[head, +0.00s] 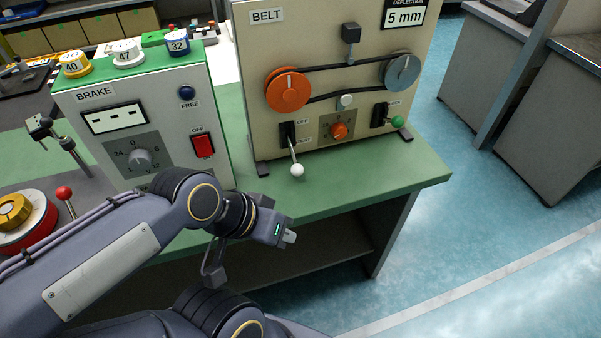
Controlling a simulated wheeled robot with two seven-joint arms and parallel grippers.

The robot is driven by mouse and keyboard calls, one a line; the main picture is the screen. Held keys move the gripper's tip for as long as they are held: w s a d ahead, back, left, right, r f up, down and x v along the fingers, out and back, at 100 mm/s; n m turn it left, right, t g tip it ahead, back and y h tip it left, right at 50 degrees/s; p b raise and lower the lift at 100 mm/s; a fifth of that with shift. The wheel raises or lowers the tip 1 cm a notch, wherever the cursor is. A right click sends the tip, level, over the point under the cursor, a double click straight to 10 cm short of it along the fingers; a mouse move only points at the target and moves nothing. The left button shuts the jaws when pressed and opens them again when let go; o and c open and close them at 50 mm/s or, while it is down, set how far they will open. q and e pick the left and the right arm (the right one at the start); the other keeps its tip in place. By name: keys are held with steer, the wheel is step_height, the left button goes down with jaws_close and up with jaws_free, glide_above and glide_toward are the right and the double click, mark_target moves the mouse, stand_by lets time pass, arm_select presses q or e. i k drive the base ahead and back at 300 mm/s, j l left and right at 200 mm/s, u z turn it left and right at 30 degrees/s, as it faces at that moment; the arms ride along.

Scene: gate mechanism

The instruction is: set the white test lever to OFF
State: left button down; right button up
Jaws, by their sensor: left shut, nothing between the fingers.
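The white-knobbed lever (297,170) sticks out of a black switch plate on the front of the beige BELT panel (340,150). Its stem slopes downward, away from the OFF label at the upper right of the plate; the lower label is too small to read surely. My left gripper (289,237) is shut and empty. In the picture it is below the white knob, in front of the green bench edge, and apart from the lever. My right gripper is not in view.
A second lever with a green knob (397,122) and an orange dial (339,131) sit right of the white lever. The BRAKE box (150,120) with a red switch (203,145) stands left. The green bench top (390,180) is clear in front of the BELT panel.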

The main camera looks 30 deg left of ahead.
mark_target(297, 170)
steer(key=i+j+u, duration=0.15)
steer(key=u, duration=1.5)
